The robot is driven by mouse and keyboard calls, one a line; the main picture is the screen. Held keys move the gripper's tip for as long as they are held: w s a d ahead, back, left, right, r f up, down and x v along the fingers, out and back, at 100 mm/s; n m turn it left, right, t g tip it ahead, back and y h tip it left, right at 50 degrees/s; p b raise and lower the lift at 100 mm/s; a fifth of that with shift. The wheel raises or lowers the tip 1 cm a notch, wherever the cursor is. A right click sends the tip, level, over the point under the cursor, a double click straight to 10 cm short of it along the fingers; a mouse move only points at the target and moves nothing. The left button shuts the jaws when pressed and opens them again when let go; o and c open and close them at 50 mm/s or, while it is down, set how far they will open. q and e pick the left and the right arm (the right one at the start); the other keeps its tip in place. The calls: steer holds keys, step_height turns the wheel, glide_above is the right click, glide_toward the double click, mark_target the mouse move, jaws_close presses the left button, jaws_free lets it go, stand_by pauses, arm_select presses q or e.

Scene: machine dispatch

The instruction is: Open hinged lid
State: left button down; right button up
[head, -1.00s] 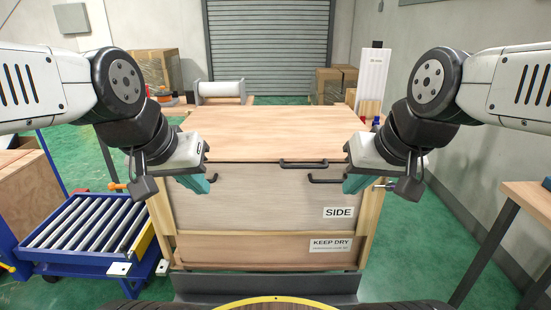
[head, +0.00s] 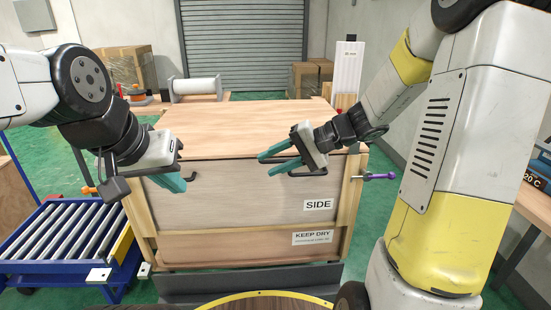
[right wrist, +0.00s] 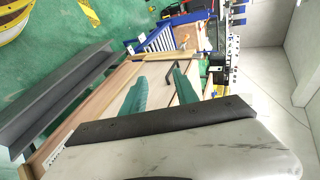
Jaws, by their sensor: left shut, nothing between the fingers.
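A wooden crate (head: 250,195) stands in front of me, with SIDE and KEEP DRY labels on its front. Its flat wooden lid (head: 235,125) lies shut on top. A black handle (head: 308,173) shows on the upper front right, partly behind my right gripper, and another (head: 190,178) at the left. The lid's own front handle is hidden or unclear. My right gripper (head: 262,162) is in front of the lid's front edge, its teal fingers apart and pointing left. The fingers also show spread in the right wrist view (right wrist: 158,76). My left gripper (head: 180,183) is shut and empty at the crate's front left.
A blue roller conveyor (head: 70,240) stands left of the crate. A purple-ended rod (head: 380,176) sticks out at the crate's right side. A workbench (head: 535,205) is at the right, behind my right arm. A white roll (head: 198,87) and cardboard boxes (head: 122,65) are behind.

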steer(key=w+d+f+m+t+y, duration=0.1)
steer(key=w+d+f+m+t, duration=0.15)
steer(key=w, duration=0.35)
steer(key=w+d+f+m+t+y, duration=0.1)
steer(key=w+d+f+m+t, duration=0.1)
steer(key=w+f, duration=0.25)
steer(key=m+t+h, duration=0.2)
steer(key=m+t, duration=0.1)
steer(key=t, duration=0.1)
glide_toward(283, 162)
steer(key=r+x, duration=0.1)
steer(key=x, duration=0.7)
steer(key=f+x, duration=0.1)
steer(key=x, duration=0.2)
steer(key=shift+c, duration=0.3)
jaws_close()
steer(key=shift+r, duration=0.1)
